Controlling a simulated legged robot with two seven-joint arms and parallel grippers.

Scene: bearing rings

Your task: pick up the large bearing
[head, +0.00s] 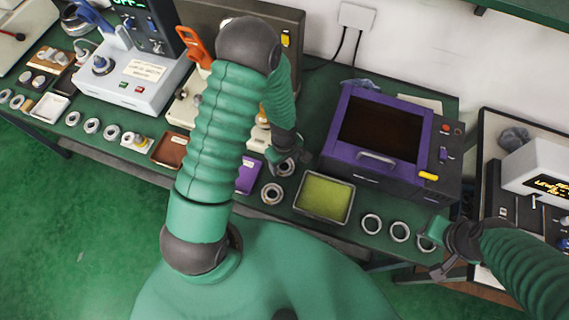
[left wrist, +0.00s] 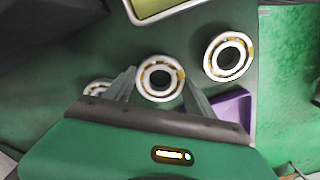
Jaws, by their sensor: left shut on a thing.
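My left gripper (head: 287,168) is over the bench, between the purple oven and the purple tray. In the left wrist view its two fingers (left wrist: 160,88) are shut on a bearing (left wrist: 160,77), a pale metal ring with yellowish parts between its races. The same bearing shows partly at the gripper in the head view (head: 286,166). A second bearing (left wrist: 229,56) lies apart to the right in the wrist view, and in the head view (head: 272,193) below the gripper. A third (left wrist: 98,88) is partly hidden behind the left finger. My right gripper (head: 440,250) is open near the right-hand rings.
A yellow-green tray (head: 325,197) lies right of the left gripper. The purple oven (head: 355,179) stands behind it. Loose rings (head: 371,223) lie near the bench's front edge. A purple tray (head: 246,177) is partly hidden by my left arm.

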